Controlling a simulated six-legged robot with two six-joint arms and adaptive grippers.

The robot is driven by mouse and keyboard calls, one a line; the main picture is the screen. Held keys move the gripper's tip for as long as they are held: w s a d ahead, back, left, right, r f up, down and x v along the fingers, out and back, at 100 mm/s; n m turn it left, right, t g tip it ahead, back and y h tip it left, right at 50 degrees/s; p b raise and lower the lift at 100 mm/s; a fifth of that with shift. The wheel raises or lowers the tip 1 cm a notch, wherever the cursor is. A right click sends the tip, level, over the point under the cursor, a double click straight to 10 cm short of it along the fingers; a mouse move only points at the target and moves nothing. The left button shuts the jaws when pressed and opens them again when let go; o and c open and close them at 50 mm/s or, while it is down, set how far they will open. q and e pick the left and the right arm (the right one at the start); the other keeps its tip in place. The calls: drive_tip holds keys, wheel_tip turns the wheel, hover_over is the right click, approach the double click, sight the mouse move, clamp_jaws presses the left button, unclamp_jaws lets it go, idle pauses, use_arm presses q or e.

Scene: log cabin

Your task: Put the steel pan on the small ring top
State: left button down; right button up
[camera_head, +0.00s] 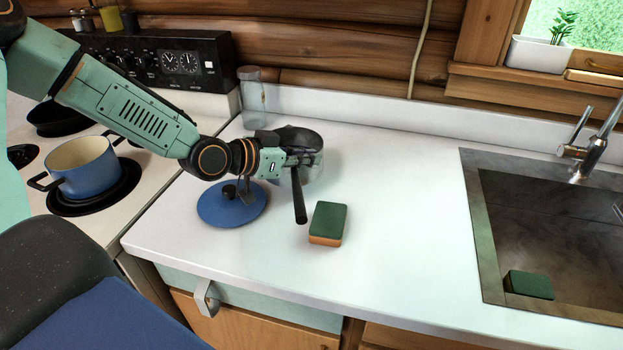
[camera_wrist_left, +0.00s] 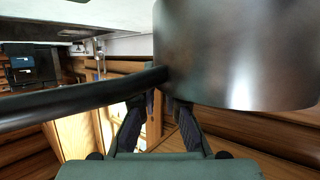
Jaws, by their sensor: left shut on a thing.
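The steel pan (camera_head: 311,165) is at the left part of the white counter, its black handle (camera_head: 299,197) pointing to the front. My left gripper (camera_head: 291,160) is shut on the handle, close to the pan's body. In the left wrist view the pan's shiny side (camera_wrist_left: 238,55) and handle (camera_wrist_left: 80,102) are close above the gripper (camera_wrist_left: 160,105). I cannot tell whether the pan touches the counter. A dark ring (camera_head: 22,155) with nothing on it shows at the stove's left; my arm hides part of the stove top. My right gripper is not in view.
A blue pot (camera_head: 85,168) stands on a front stove ring, with a dark pan (camera_head: 57,118) behind it. A blue lid (camera_head: 230,207) lies under my left wrist. A sponge (camera_head: 328,222) and glass jar (camera_head: 252,90) are nearby. The counter is clear towards the sink (camera_head: 470,230).

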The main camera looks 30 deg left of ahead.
sight(303, 174)
use_arm(q)
drive_tip(key=shift+w+f, duration=0.1)
drive_tip(key=shift+f, duration=0.5)
drive_tip(key=f, duration=0.1)
drive_tip(key=f+b, duration=0.1)
drive_tip(key=f, duration=0.1)
drive_tip(key=shift+s, duration=0.35)
drive_tip(key=shift+w, duration=0.35)
drive_tip(key=c, duration=1.9)
unclamp_jaws()
drive_tip(key=o, duration=0.5)
drive_tip(key=shift+s+r, duration=0.15)
drive_tip(key=shift+s, duration=0.15)
drive_tip(key=shift+c, duration=0.2)
drive_tip(key=shift+w, duration=0.2)
drive_tip(key=shift+s, duration=0.1)
drive_tip(key=p+v, duration=0.2)
drive_tip(key=v, duration=0.1)
drive_tip(key=shift+s+r, duration=0.15)
drive_tip(key=p+v, duration=0.8)
drive_tip(key=p, duration=0.3)
drive_tip(key=shift+s+a+p, duration=0.15)
drive_tip(key=shift+s+p, duration=0.1)
drive_tip(key=shift+p, duration=0.1)
